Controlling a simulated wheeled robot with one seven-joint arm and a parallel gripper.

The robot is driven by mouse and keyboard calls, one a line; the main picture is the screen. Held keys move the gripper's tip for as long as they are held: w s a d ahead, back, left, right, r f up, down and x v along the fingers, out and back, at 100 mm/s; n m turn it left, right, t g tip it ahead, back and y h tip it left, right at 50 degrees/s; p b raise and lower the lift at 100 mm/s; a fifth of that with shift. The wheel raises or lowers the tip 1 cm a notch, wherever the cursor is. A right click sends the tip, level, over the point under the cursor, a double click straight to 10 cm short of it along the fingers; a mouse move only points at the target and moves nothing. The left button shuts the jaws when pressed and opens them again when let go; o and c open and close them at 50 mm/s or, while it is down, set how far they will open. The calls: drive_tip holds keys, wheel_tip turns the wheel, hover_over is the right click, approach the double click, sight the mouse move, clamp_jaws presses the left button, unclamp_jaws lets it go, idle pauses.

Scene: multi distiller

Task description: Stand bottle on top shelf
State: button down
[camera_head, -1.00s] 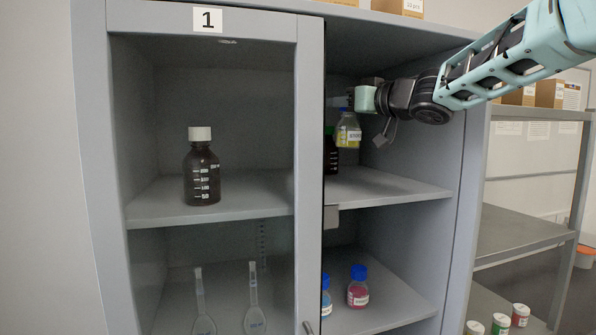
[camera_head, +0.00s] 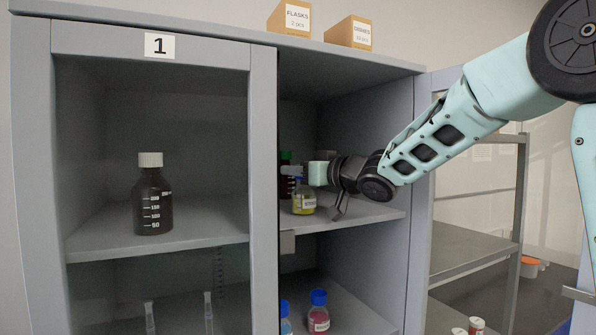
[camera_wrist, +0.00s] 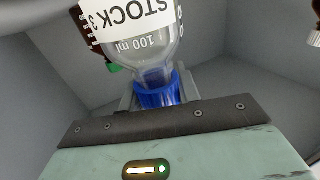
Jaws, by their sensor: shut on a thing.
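A clear bottle with a blue cap, yellow contents and a white label (camera_head: 303,203) is inside the right, open side of the cabinet, at the top shelf (camera_head: 362,213). My gripper (camera_head: 299,178) is shut on its blue cap. In the wrist view the bottle (camera_wrist: 146,48) shows a "STOCK" label and a 100 ml mark, with its blue cap (camera_wrist: 158,95) between the fingers. The bottle looks upright, with its base at or just above the shelf; I cannot tell if it touches.
A dark bottle with a green cap (camera_head: 285,178) stands just behind and left. A brown bottle with a white cap (camera_head: 152,200) stands behind the left door (camera_head: 262,180). Blue-capped bottles, including a red one (camera_head: 318,314), are on the shelf below. Free shelf lies to the right.

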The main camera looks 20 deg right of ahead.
drive_tip(key=c, duration=1)
unclamp_jaws()
drive_tip(key=shift+f, duration=0.1)
drive_tip(key=shift+r, duration=0.2)
drive_tip(key=b+v, duration=0.2)
drive_tip(key=v, duration=1)
drive_tip(key=shift+d+b, duration=0.1)
drive_tip(key=shift+b, duration=0.3)
